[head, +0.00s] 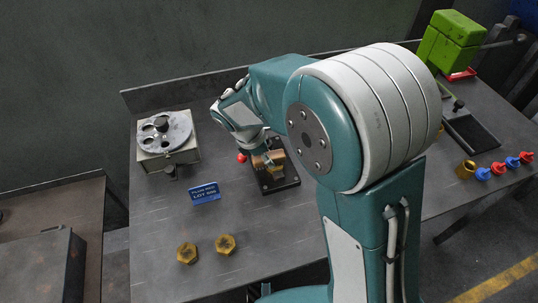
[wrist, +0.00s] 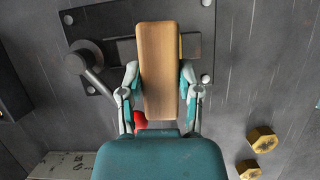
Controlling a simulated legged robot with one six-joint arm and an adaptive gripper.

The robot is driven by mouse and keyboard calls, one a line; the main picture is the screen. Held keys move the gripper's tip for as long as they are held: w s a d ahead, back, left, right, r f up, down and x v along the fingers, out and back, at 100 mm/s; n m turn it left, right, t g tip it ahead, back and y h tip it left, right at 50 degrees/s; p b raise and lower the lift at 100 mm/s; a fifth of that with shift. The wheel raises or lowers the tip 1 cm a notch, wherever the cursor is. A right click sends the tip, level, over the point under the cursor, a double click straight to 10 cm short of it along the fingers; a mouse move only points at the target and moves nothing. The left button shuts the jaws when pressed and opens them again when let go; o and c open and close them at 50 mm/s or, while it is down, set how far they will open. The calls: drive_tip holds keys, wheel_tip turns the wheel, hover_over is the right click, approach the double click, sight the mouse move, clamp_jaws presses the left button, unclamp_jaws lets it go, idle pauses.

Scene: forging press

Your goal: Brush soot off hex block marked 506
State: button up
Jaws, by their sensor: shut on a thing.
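My gripper (wrist: 160,88) is shut on a wooden-backed brush (wrist: 159,60), its fingers on both sides. In the head view, my gripper (head: 266,158) holds the brush (head: 270,157) over a dark bolted fixture (head: 286,183). A yellow sliver (wrist: 181,46) shows beside the brush, over the fixture plate; most of that piece is hidden. Its marking and soot cannot be seen, nor whether the bristles touch it. Two brass hex blocks (head: 187,252) (head: 225,244) lie on the table's front; no number is readable on them.
A lever (wrist: 89,60) sits left of the brush in the wrist view. A blue lot sign (head: 204,194) and a grey device with a round disc (head: 166,141) stand left of the fixture. A red knob (head: 241,157) is near my gripper. Red and blue pieces (head: 497,168) stand far right.

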sight(281, 153)
drive_tip(key=shift+d, duration=0.1)
drive_tip(key=shift+w+d, duration=0.2)
drive_tip(key=shift+d, duration=0.65)
drive_tip(key=shift+w+d, duration=0.2)
drive_tip(key=shift+d, duration=0.65)
drive_tip(key=shift+s+a+f, duration=0.1)
drive_tip(key=shift+s+a, duration=0.1)
drive_tip(key=shift+a, duration=0.7)
drive_tip(key=shift+r, duration=3.05)
